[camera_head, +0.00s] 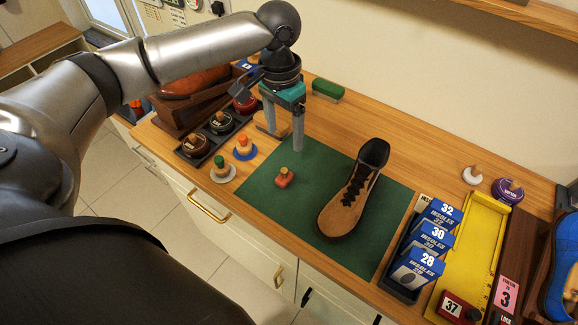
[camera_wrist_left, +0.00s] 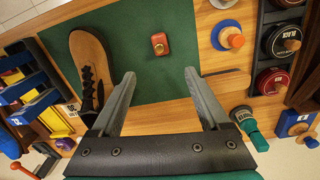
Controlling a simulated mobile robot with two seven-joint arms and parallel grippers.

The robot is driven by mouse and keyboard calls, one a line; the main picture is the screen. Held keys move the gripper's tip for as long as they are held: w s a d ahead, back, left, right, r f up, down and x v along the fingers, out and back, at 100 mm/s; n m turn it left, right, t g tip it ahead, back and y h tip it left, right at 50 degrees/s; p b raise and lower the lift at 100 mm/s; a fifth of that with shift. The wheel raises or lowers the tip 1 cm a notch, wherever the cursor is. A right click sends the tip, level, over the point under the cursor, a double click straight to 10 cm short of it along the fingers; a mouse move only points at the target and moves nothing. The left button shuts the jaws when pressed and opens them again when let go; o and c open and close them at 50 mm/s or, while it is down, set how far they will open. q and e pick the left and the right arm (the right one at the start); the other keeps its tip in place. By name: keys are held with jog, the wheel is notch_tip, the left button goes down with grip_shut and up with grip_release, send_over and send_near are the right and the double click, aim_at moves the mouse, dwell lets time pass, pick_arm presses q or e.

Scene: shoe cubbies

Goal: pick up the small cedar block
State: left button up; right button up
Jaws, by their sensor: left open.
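A small reddish-brown block with a pale knob on top, which I take for the small cedar block (camera_head: 284,181), sits on the green mat (camera_head: 325,164) to the left of a tan shoe. In the left wrist view the block (camera_wrist_left: 159,46) lies beyond the fingertips, roughly centred between them. My left gripper (camera_head: 283,140) points down above the far left edge of the mat, behind the block. It also shows in the left wrist view (camera_wrist_left: 160,76), with its fingers apart and nothing between them. My right gripper is not in view.
The tan shoe (camera_head: 347,204) stands on the mat. Knobbed discs (camera_head: 222,168) and a dark tray of polish tins (camera_head: 192,145) are to the left. A green brush (camera_head: 328,90) lies behind. Blue insole packs (camera_head: 428,236) and a yellow measuring tray (camera_head: 495,219) stand right.

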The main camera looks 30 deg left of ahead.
aim_at(283, 170)
pick_arm(q)
jog(key=f, duration=0.3)
jog(key=f+b, duration=0.1)
jog(key=f, duration=0.3)
jog(key=shift+s+d+f, duration=0.2)
jog(key=shift+f, duration=0.1)
jog(key=shift+s+f+b, duration=0.15)
jog(key=shift+f+b, duration=0.25)
jog(key=shift+f, duration=1)
jog(key=shift+s+f+b, duration=0.15)
jog(key=shift+f+b, duration=0.2)
jog(key=shift+f, duration=1)
grip_shut()
